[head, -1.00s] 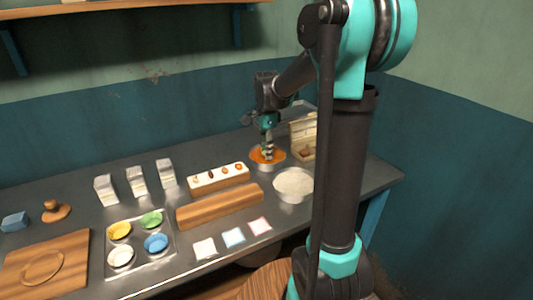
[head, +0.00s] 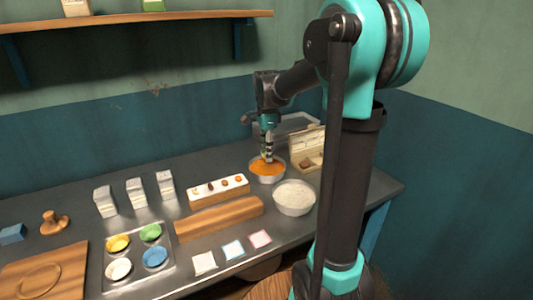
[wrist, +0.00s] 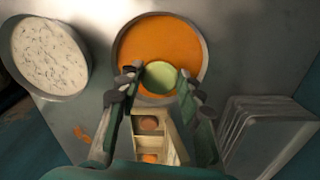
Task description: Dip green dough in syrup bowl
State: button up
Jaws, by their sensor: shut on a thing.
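My gripper (head: 268,152) is above the syrup bowl (head: 267,172), a round metal bowl of orange syrup. In the wrist view the fingers of my gripper (wrist: 161,82) are shut on the green dough (wrist: 159,76), a pale green round piece. The dough appears over the near part of the orange syrup (wrist: 155,45). I cannot tell whether its underside touches the syrup. The dough is not clearly seen in the head view.
A white-filled bowl (head: 294,198) stands close in front of the syrup bowl. A wooden compartment box (head: 309,148) is to the right. A white tray (head: 218,189) with several small pieces and a wooden block (head: 219,219) lie to the left.

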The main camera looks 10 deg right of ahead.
dwell(0.5)
jog(key=shift+r, duration=2)
